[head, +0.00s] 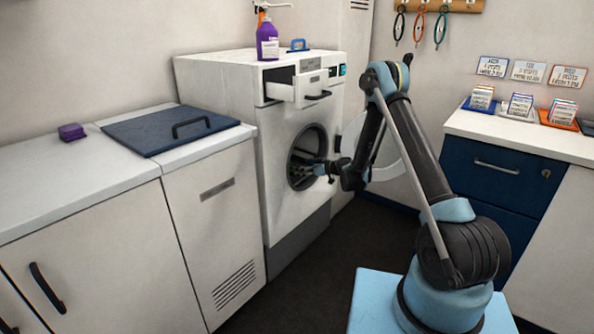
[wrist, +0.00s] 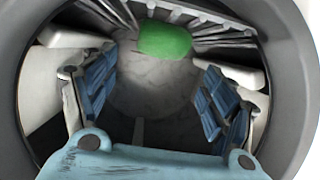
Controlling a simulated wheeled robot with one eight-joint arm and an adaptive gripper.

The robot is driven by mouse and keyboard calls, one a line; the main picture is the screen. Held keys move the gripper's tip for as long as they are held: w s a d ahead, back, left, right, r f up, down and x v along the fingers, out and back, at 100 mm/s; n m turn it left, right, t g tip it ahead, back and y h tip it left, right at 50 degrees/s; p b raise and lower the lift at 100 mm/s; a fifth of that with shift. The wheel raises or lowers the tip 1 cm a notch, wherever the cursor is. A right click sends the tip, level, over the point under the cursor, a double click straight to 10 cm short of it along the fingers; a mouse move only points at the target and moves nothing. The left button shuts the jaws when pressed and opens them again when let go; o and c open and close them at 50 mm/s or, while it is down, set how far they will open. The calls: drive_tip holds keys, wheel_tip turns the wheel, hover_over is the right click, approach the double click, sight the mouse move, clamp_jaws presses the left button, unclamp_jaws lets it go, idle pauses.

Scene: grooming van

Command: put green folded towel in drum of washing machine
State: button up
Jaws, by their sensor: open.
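The white washing machine (head: 285,205) stands against the wall with its round door (head: 392,160) swung open to the right. My gripper (head: 308,170) reaches through the round opening into the drum (head: 301,154). In the wrist view my gripper (wrist: 155,92) is open, its blue-padded fingers wide apart with nothing between them. The green folded towel (wrist: 165,38) is inside the drum, at the top of the wrist view, beyond the fingers and apart from them. The drum (wrist: 160,80) has a grey inner back and ribbed sides. The towel is hidden in the head view.
The machine's top drawer (head: 311,88) is pulled out above the opening. A purple bottle (head: 267,40) stands on top. A counter with a dark blue lid (head: 165,127) is at left, and a counter with card holders (head: 518,107) is at right. Dark floor lies between.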

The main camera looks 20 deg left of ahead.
drive_tip(key=shift+v, duration=0.95)
drive_tip(key=s+d+r+m+h, duration=0.2)
drive_tip(key=s+d+r+h, duration=0.15)
drive_tip(key=d+r, duration=1)
drive_tip(key=s+d+r+m+h, duration=0.2)
drive_tip(key=s+d+r+m, duration=0.1)
drive_tip(key=s+d+r, duration=0.75)
drive_tip(key=s+d+m+g+h, duration=0.2)
drive_tip(key=s+d+m+h, duration=0.15)
drive_tip(key=s+d, duration=1.15)
drive_tip(key=s+d+f+m+h, duration=0.1)
drive_tip(key=s+d+f, duration=0.1)
drive_tip(key=s, duration=0.5)
drive_tip(key=s+d+f+m+h, duration=0.2)
drive_tip(key=s+d, duration=0.3)
drive_tip(key=s, duration=0.2)
drive_tip(key=s+d+f+m+g+h, duration=0.1)
drive_tip(key=s+d+f+m, duration=0.1)
drive_tip(key=s, duration=0.6)
drive_tip(key=shift+d+h, duration=0.3)
drive_tip(key=shift+d, duration=0.5)
drive_tip(key=shift+w+f, duration=0.1)
